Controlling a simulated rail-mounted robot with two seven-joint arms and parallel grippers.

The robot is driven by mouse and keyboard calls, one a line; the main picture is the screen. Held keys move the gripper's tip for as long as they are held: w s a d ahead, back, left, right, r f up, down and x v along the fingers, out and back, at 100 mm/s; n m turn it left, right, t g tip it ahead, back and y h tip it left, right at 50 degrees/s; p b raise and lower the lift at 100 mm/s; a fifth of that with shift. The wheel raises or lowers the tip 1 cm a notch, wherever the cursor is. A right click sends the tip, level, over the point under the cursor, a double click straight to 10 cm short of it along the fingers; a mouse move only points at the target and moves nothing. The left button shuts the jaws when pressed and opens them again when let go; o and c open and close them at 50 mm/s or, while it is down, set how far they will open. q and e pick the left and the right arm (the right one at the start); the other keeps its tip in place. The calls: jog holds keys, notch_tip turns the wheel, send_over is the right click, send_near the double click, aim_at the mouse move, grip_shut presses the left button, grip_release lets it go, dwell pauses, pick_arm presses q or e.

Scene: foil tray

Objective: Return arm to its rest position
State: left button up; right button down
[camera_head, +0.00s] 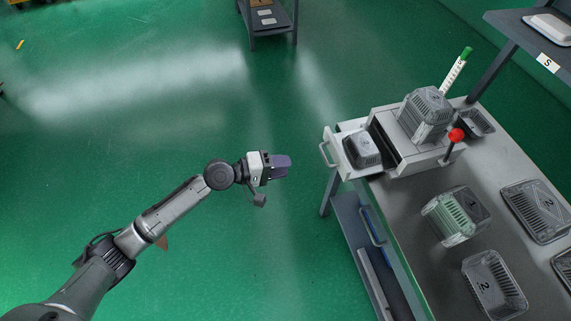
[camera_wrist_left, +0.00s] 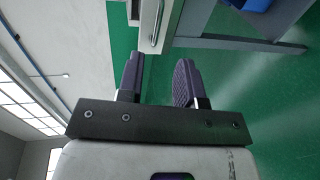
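My left arm reaches in from the lower left of the head view, over the green floor. My left gripper (camera_head: 281,166) is in mid-air left of the workbench, apart from the bench and the open drawer. In the left wrist view, the two purple fingers of the left gripper (camera_wrist_left: 159,78) stand apart with nothing between them, so it is open and empty. My right arm and right gripper are not in view.
A workbench (camera_head: 408,207) at right holds a machine with an open drawer (camera_head: 347,173), a red knob (camera_head: 456,135) and several foil trays, one being a tray (camera_head: 495,285) near the front. A shelf (camera_head: 503,21) is upper right. A cart (camera_head: 268,25) stands far back.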

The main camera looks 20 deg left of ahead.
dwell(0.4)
pick_arm(q)
jog(key=s+a+f+m+g+y+p, duration=0.1)
jog(key=s+a+m+y, duration=0.2)
jog(key=s+m+y, duration=0.45)
jog(key=s+a+f+m+g+y, duration=0.15)
jog(key=s+m+y, duration=0.3)
jog(key=s, duration=0.55)
jog(key=s+d+f+n+g+p, duration=0.1)
jog(key=s+f+g, duration=0.15)
jog(key=s, duration=0.45)
jog(key=s+f+n+g+p, duration=0.15)
jog(key=s+f, duration=0.25)
jog(key=s, duration=0.4)
notch_tip(320, 180, up, 38)
jog(key=p, duration=3.6)
jog(key=shift+w+d+f+p, duration=0.15)
jog(key=shift+w+p, duration=0.2)
jog(key=shift+p, duration=0.05)
